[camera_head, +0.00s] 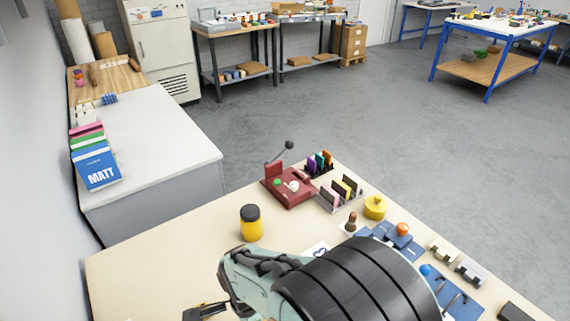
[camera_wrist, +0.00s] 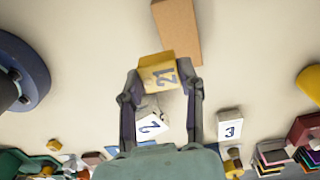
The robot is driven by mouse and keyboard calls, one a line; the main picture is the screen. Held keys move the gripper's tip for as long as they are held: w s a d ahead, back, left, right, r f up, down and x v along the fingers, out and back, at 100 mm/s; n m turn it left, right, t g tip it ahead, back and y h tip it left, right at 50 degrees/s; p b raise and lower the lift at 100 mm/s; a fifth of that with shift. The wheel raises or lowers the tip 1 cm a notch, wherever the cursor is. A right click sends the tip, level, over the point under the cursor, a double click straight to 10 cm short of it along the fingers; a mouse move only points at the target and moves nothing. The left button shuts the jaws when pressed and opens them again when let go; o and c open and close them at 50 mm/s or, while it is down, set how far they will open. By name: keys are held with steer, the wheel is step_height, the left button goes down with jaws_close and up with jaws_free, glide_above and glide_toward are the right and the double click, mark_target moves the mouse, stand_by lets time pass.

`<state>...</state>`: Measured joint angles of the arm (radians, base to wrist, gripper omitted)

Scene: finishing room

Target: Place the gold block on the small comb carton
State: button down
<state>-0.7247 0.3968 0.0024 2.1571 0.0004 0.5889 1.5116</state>
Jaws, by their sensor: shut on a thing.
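The gold block (camera_wrist: 158,73), marked with dark digits, sits between my fingertips in the wrist view. My gripper (camera_wrist: 161,80) is shut on it. A plain tan-brown box (camera_wrist: 178,30), which looks like the small comb carton, lies just beyond the block and is partly cut off by the top edge. The block overlaps its near end in the picture; I cannot tell whether they touch. In the head view my arm covers this part of the bench, and I cannot make out the block or carton there.
White number cards, a 2 (camera_wrist: 152,126) and a 3 (camera_wrist: 230,124), lie behind the block in the wrist view. In the head view a yellow jar with a black lid (camera_head: 251,223), a dark red tray (camera_head: 288,187) and a yellow round container (camera_head: 375,207) stand on the cream bench (camera_head: 155,260).

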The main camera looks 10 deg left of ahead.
steer(key=f, duration=0.1)
steer(key=w+a+f, duration=0.1)
steer(key=shift+w+a+f, duration=0.25)
steer(key=shift+w+f, duration=0.1)
steer(key=shift+f, duration=0.05)
steer(key=shift+w+a+f, duration=0.15)
steer(key=shift+f, duration=1.55)
steer(key=c, duration=0.7)
jaws_free()
steer(key=shift+f, duration=0.15)
